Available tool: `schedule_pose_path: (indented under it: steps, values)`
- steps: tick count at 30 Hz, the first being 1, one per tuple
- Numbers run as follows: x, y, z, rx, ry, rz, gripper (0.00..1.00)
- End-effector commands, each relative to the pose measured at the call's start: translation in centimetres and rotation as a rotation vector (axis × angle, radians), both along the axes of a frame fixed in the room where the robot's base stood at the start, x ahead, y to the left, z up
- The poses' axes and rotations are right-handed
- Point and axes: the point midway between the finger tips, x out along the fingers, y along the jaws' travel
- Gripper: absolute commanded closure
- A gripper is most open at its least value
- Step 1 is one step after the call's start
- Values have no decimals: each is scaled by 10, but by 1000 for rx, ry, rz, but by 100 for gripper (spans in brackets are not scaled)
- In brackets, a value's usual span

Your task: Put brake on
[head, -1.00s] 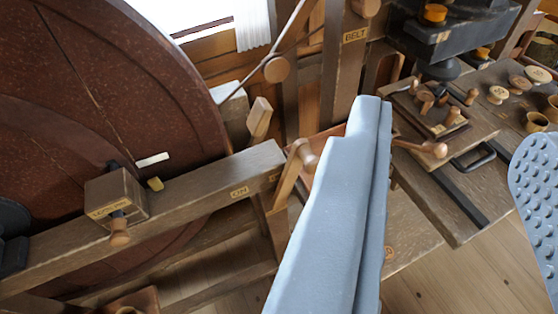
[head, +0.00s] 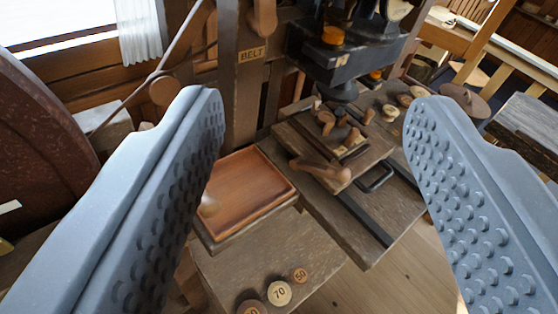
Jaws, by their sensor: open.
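My gripper (head: 318,100) is open and empty, its two grey fingers wide apart with studded inner faces. A round wooden knob (head: 208,206) shows just right of the left finger, over the edge of a wooden tray. It looks like the knob of the lever beside the ON plate in the earlier view. The rest of that lever, the ON plate and the beam are hidden behind the left finger or out of view. No brake label is readable. The large red-brown wheel (head: 35,130) shows at the left edge.
The empty wooden tray (head: 265,185) lies between the fingers. Numbered discs (head: 279,293) lie on a board in front. A post marked BELT (head: 246,90) stands behind. Right of it are a dark machine head (head: 345,60) and a slide with a wooden handle (head: 325,172).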

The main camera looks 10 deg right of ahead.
Motion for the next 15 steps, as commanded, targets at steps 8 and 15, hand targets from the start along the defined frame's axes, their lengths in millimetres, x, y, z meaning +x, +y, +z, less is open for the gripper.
schedule_pose_path:
  steps: [8, 15]
  values:
    - [103, -69, -84, -265, -47, 53, 47]
    - [134, -69, -197, -309, -61, 327, 47]
